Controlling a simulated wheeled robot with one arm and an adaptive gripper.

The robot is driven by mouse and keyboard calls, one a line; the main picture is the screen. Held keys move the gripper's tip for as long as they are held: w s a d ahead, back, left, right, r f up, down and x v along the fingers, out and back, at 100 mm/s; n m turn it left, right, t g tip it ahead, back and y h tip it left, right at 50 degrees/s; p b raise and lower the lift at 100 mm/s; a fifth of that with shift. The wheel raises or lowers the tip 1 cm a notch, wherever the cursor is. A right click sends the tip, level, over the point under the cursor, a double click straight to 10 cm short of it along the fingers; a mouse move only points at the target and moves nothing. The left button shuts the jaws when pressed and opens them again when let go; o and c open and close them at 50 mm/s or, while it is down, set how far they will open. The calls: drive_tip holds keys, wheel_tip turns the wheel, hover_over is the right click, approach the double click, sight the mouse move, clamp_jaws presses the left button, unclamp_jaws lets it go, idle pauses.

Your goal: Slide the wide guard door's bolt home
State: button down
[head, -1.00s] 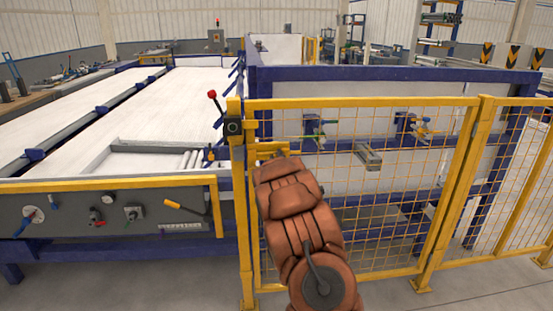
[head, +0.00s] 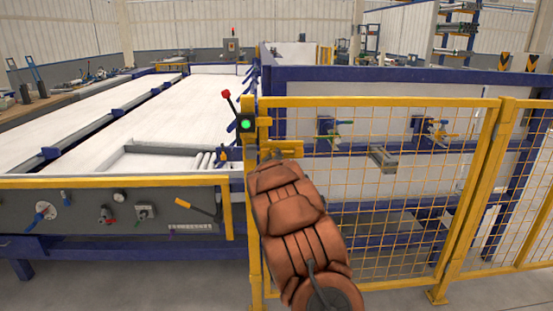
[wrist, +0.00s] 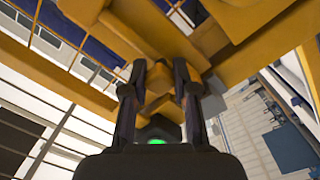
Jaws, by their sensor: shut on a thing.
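The wide guard door (head: 385,205) is a yellow frame with wire mesh, standing in line with the yellow post (head: 253,200) at its left edge. The yellow bolt (head: 281,147) lies at the door's upper left corner by the post. My brown arm covers part of the door below it. In the wrist view my gripper (wrist: 160,82) has its two dark fingers closed around a yellow part of the bolt (wrist: 158,103). The gripper's fingers are hidden in the head view. A lamp on the post's switch box (head: 246,124) glows green and also shows in the wrist view (wrist: 156,141).
A red-knobbed lever (head: 226,94) stands left of the post. The control panel (head: 110,213) with knobs and a yellow-handled lever lies to the left. A blue-framed machine is behind the mesh. Bare floor shows in front of the panel.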

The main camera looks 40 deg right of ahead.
drive_tip(key=c, duration=1.1)
unclamp_jaws()
drive_tip(key=shift+w+a, duration=0.25)
drive_tip(key=shift+a, duration=0.05)
drive_tip(key=shift+o, duration=1.1)
drive_tip(key=shift+s+d, duration=0.1)
drive_tip(key=shift+s, duration=0.1)
drive_tip(key=v, duration=1.1)
drive_tip(key=shift+s+a, duration=0.3)
